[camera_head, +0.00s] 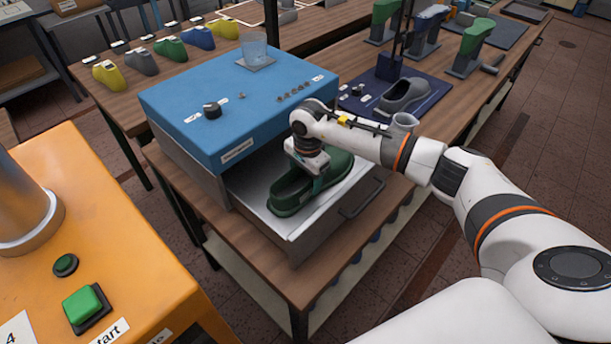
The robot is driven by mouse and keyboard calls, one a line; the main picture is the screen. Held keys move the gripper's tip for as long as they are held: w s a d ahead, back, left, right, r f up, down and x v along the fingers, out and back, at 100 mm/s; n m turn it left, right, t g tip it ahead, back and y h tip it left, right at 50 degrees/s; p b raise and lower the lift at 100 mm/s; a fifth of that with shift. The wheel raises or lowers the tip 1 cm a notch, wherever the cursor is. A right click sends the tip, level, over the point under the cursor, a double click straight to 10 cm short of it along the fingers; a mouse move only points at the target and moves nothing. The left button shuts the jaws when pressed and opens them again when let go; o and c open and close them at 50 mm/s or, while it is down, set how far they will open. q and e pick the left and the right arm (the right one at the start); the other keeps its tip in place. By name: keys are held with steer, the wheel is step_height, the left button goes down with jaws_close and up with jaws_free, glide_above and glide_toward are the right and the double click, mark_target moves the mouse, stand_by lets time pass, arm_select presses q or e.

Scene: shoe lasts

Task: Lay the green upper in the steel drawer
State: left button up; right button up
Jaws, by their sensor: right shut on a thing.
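The green upper (291,191) is in the open steel drawer (245,189), low over or on its floor; I cannot tell if it touches. The drawer sticks out from under a blue-topped machine (232,98), with its handle at the front right. My right gripper (312,180) comes down from above and is shut on the green upper near its middle. The gripper and wrist hide part of the upper, and the fingertips are hard to make out. My left gripper is not in view.
A grey shoe (404,96) lies on a dark blue mat right of the machine. A glass (254,47) stands on the machine's top. Colored lasts (170,48) line the back left. An orange console (125,262) with a green button fills the lower left.

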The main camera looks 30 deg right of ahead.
steer(key=shift+f, duration=0.15)
stand_by(0.3)
steer(key=o, duration=1.1)
step_height(320, 180, up, 12)
steer(key=b, duration=0.2)
steer(key=shift+s+b, duration=0.35)
steer(key=shift+d, duration=0.1)
